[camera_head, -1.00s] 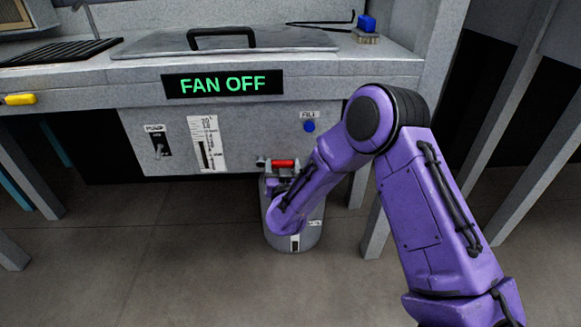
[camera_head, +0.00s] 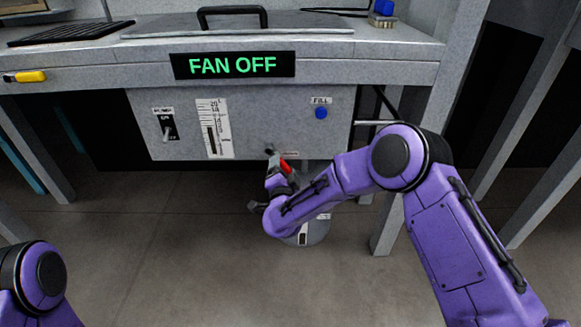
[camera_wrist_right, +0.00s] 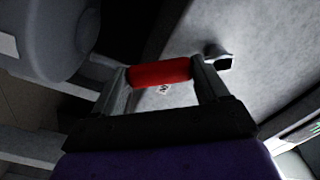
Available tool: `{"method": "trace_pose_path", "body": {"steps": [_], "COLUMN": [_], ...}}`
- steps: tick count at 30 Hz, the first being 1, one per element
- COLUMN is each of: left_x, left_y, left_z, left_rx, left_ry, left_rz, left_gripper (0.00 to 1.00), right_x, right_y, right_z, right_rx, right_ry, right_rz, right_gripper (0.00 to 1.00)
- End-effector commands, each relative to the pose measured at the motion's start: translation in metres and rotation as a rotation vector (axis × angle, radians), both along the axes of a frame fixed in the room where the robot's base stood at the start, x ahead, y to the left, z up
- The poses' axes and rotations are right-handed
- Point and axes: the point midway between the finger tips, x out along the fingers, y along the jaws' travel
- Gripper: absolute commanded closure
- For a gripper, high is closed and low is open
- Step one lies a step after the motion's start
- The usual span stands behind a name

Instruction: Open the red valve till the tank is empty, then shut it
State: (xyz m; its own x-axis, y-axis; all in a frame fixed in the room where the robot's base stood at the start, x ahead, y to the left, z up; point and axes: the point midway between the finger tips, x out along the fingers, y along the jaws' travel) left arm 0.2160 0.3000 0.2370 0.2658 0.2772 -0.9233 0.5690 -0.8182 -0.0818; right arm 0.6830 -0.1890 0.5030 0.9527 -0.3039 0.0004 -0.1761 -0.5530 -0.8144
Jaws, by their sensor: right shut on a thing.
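The red valve handle (camera_head: 286,166) is under the front of the grey tank (camera_head: 265,125), tilted in the head view. My right gripper (camera_head: 279,163) is at it. In the right wrist view the red handle (camera_wrist_right: 160,72) lies between the two fingers of my right gripper (camera_wrist_right: 162,80), which is shut on it. The level gauge (camera_head: 213,128) on the tank has a dark bar over part of its scale. Part of my left arm shows at lower left; its gripper is out of view.
A grey drum (camera_head: 315,232) stands on the floor under the valve, partly hidden by my right arm. A pump switch (camera_head: 167,128) and a blue fill button (camera_head: 321,113) are on the tank front. A sign (camera_head: 233,65) reads FAN OFF. Table legs stand at both sides.

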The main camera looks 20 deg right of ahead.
Motion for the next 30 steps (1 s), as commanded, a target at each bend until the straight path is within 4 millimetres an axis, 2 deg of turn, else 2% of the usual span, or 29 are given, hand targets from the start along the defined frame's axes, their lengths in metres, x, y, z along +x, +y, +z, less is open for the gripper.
{"method": "trace_pose_path", "body": {"steps": [4,15,30], "left_x": [0.000,-0.001,-0.001], "left_y": [0.000,-0.001,-0.001], "left_z": [-0.005,-0.012,-0.014], "left_rx": [-0.001,-0.001,-0.003], "left_ry": [0.001,0.001,0.002], "left_rz": [0.000,0.001,0.001], "left_gripper": [0.49,0.49,0.49], "right_x": [0.002,0.006,0.009], "right_y": [0.006,0.020,0.027], "right_z": [-0.008,-0.014,-0.014], "right_rx": [0.128,0.378,0.492], "right_ry": [-0.037,-0.117,-0.155], "right_rz": [-0.002,-0.004,-0.002], "right_gripper": [0.81,0.81,0.81]}}
